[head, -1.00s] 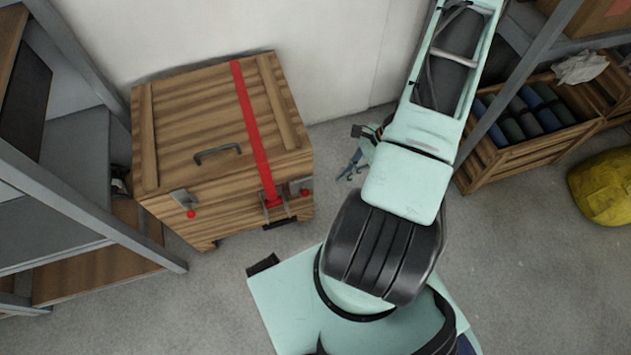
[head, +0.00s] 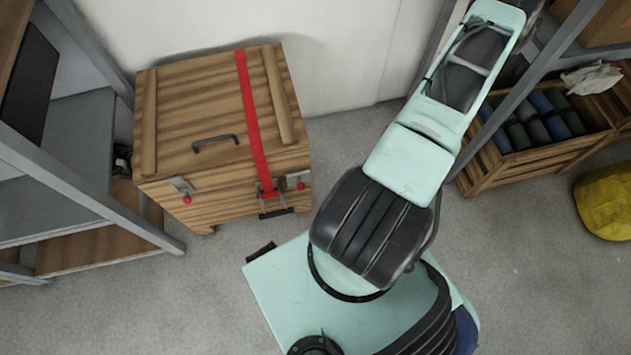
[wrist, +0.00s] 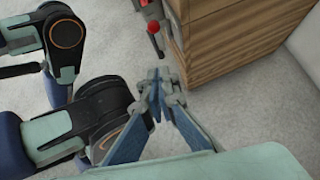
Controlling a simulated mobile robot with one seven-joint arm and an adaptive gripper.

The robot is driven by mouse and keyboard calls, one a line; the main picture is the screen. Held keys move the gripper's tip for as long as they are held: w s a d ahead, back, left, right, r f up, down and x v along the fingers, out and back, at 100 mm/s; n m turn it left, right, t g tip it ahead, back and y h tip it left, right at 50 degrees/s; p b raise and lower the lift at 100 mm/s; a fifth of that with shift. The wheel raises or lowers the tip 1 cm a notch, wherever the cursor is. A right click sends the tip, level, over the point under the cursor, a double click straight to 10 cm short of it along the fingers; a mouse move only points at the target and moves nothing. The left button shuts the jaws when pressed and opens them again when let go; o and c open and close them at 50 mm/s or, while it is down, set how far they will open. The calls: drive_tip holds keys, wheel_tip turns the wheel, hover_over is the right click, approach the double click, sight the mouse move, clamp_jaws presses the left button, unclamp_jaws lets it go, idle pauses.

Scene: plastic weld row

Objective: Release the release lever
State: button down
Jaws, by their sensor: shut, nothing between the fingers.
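A wooden crate (head: 215,160) with a red strap (head: 249,105) over its lid stands against the wall. The strap ends in a metal buckle (head: 268,188) with a dark handle (head: 276,213) at the crate's front. Latches with red knobs sit at the left (head: 187,200) and right (head: 301,186) of the front. I cannot tell which part is the release lever. The wrist view shows a red-knobbed lever (wrist: 154,27) on the crate's face (wrist: 240,38). My gripper (wrist: 157,98) is shut and empty, apart from the crate, below that knob in the picture. The head view hides it.
A grey shelf rack (head: 85,190) stands left of the crate. A wooden box of dark rolls (head: 535,145) and a yellow bag (head: 608,200) are at the right. Open grey floor (head: 540,270) lies at the lower right.

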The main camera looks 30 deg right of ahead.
sight(300, 185)
drive_tip(key=a+r+b+x, duration=0.1)
drive_tip(key=r+b+x, duration=0.1)
drive_tip(key=x, duration=1.1)
drive_tip(key=shift+w+a, duration=0.3)
drive_tip(key=shift+w, duration=0.1)
drive_tip(key=shift+d+r, duration=0.1)
drive_tip(key=shift+h, duration=0.3)
